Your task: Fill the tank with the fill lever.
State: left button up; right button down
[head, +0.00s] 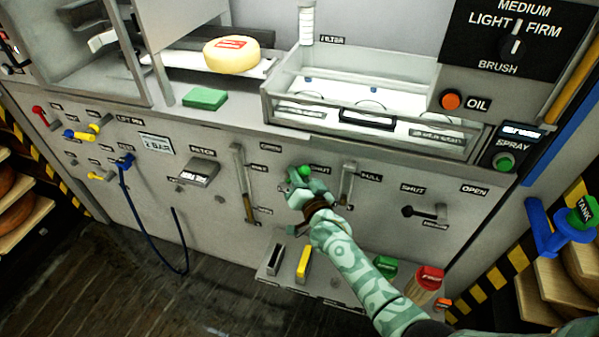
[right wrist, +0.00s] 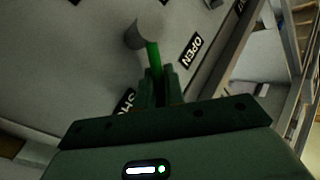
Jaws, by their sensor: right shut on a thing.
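My right gripper (head: 303,183) is at the front panel, shut on a small green-handled lever (head: 304,171), which I take for the fill lever. In the right wrist view the green handle (right wrist: 154,58) runs from a grey round pivot down between the fingers (right wrist: 162,92). An OPEN label (right wrist: 190,50) is to its right and a partly hidden label is at lower left. A clear-walled tank (head: 268,106) sits above; I cannot tell its liquid level. A vertical gauge (head: 347,183) beside the FULL label stands right of my gripper. My left gripper is out of view.
A black lever (head: 425,211) sits on the panel to the right, between SHUT and OPEN labels. A tall slotted gauge (head: 243,180) is left of my gripper. A cheese wheel (head: 232,55) and a green pad (head: 205,98) are up left. A blue hose (head: 140,220) hangs at left.

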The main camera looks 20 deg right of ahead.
jog(key=shift+f, duration=0.15)
jog(key=c, duration=1.8)
grip_release()
jog(key=shift+o, duration=0.2)
jog(key=shift+s, duration=0.1)
jog(key=shift+s, duration=0.3)
jog(key=s+d+p, duration=0.1)
jog(key=s+p, duration=0.3)
jog(key=s, duration=1.1)
jog(key=shift+s+d+f+p, duration=0.25)
jog(key=shift+p, duration=0.05)
